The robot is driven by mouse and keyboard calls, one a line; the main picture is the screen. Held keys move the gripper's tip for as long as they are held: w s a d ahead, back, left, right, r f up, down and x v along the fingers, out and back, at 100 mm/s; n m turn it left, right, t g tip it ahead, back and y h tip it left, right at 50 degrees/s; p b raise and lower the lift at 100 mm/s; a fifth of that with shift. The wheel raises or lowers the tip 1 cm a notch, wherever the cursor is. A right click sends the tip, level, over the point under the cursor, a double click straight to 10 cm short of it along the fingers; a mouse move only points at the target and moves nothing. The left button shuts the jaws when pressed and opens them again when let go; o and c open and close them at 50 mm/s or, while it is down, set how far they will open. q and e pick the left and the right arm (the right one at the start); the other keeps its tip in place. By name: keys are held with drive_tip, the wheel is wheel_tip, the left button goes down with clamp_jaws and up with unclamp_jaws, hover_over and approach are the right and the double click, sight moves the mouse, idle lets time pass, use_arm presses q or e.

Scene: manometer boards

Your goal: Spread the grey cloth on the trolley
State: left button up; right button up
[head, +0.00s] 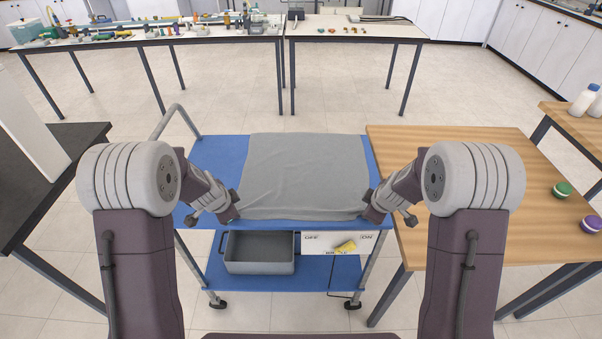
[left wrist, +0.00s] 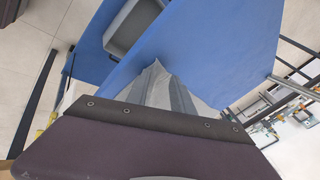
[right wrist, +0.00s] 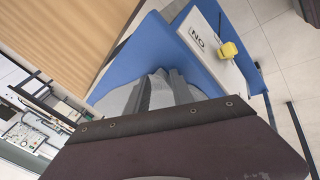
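The grey cloth (head: 305,175) lies broad and nearly flat, with a few creases, over the top of the blue trolley (head: 217,155). Blue top shows to its left and in a narrow strip to its right. My left gripper (head: 236,204) is at the cloth's front left corner, and my right gripper (head: 369,204) is at its front right corner. In the left wrist view the fingers (left wrist: 168,97) are close together with cloth (left wrist: 152,75) pinched up around them. In the right wrist view the fingers (right wrist: 162,90) likewise close on bunched cloth (right wrist: 120,100). The fingertips are mostly hidden in the head view.
The trolley's lower shelf holds a grey bin (head: 259,252) and a white panel with a yellow part (head: 346,246). A wooden table (head: 450,150) stands close on the right, a dark bench (head: 85,140) on the left. Crowded worktables (head: 150,38) stand behind, across open floor.

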use_arm(q)
drive_tip(key=v, duration=0.3)
drive_tip(key=shift+w+d, duration=0.1)
drive_tip(key=shift+w, duration=0.05)
use_arm(e)
drive_tip(key=v, duration=0.3)
drive_tip(key=shift+w+a, duration=0.1)
drive_tip(key=shift+w, duration=0.05)
use_arm(q)
drive_tip(key=s+v, duration=0.1)
drive_tip(key=v, duration=0.6)
drive_tip(key=shift+s, duration=0.35)
use_arm(e)
drive_tip(key=s+v, duration=0.1)
drive_tip(key=v, duration=0.6)
drive_tip(key=shift+s, duration=0.35)
